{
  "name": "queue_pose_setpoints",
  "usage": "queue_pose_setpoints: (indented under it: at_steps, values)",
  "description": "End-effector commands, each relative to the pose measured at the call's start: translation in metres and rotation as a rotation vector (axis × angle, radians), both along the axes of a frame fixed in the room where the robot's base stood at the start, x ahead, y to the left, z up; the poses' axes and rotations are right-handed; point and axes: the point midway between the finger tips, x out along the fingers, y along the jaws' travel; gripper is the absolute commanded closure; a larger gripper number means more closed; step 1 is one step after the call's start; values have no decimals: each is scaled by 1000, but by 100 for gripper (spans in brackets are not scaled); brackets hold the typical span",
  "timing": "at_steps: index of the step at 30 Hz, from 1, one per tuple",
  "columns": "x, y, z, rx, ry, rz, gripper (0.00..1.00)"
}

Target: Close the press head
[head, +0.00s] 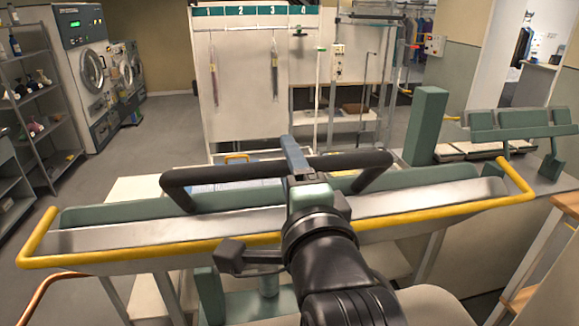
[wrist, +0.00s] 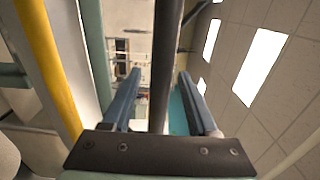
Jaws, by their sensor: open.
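The press head (head: 130,237) is a long green and metal bar across the head view, with a yellow rail along its near side and ends. It stands raised. Its black handle (head: 225,170) runs along the top. My gripper (head: 292,155) reaches over the head to the middle of the handle. In the wrist view, the blue fingers of my gripper (wrist: 160,85) are apart, and the dark handle bar (wrist: 166,50) runs between them. Gaps show beside the bar, so the fingers are not closed on it. The yellow rail (wrist: 48,65) is at the left.
A second press with green pads (head: 520,125) stands at the right, by a green post (head: 427,125). Behind is a white panel (head: 240,85) with numbered hooks. A grey shelf (head: 40,100) and washing machines (head: 90,75) are at the left. The floor between is clear.

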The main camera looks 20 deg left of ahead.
Motion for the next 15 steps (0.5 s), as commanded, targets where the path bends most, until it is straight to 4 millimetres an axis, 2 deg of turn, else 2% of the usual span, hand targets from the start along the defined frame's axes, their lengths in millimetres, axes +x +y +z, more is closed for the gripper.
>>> queue_pose_setpoints:
  at_steps: [8,15]
  values:
    - [1,1,0,1,-1,0,42]
    - [1,1,0,1,-1,0,86]
